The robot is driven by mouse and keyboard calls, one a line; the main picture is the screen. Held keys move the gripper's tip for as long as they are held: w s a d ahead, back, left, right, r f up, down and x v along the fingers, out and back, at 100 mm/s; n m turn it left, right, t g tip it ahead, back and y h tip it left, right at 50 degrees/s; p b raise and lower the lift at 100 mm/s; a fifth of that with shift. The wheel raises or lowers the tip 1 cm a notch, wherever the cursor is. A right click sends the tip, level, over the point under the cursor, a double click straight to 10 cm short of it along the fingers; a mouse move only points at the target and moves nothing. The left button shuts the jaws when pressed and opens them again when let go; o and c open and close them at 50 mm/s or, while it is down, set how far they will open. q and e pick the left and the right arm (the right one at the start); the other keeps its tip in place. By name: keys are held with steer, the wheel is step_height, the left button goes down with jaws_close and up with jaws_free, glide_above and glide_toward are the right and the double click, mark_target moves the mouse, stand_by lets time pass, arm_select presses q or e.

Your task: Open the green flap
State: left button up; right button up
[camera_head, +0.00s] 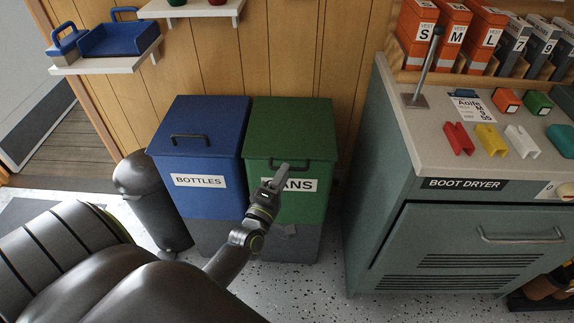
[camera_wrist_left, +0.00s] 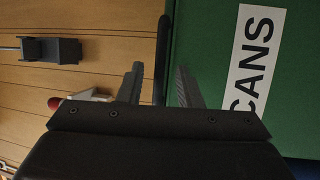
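The green bin (camera_head: 314,214) is marked CANS and its green flap (camera_head: 289,120) lies shut on top. A dark bar handle (camera_head: 302,164) sits at the flap's front edge. My left gripper (camera_head: 281,174) is at this handle, in front of the bin, and partly covers the CANS label. In the left wrist view the gripper (camera_wrist_left: 159,88) is open, its fingers apart on either side of the dark handle bar (camera_wrist_left: 162,50). I cannot tell whether either finger touches it. The green front (camera_wrist_left: 215,40) fills the right. My right gripper is not in view.
The blue bin (camera_head: 202,197) marked BOTTLES stands directly left of the green one. The grey boot dryer cabinet (camera_head: 455,228) stands to the right, with small items on top. A wall shelf (camera_head: 108,62) with a blue tray is at upper left. Speckled floor is free in front.

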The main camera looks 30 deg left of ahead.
arm_select(q)
steer(key=shift+x, duration=1.45)
jaws_close()
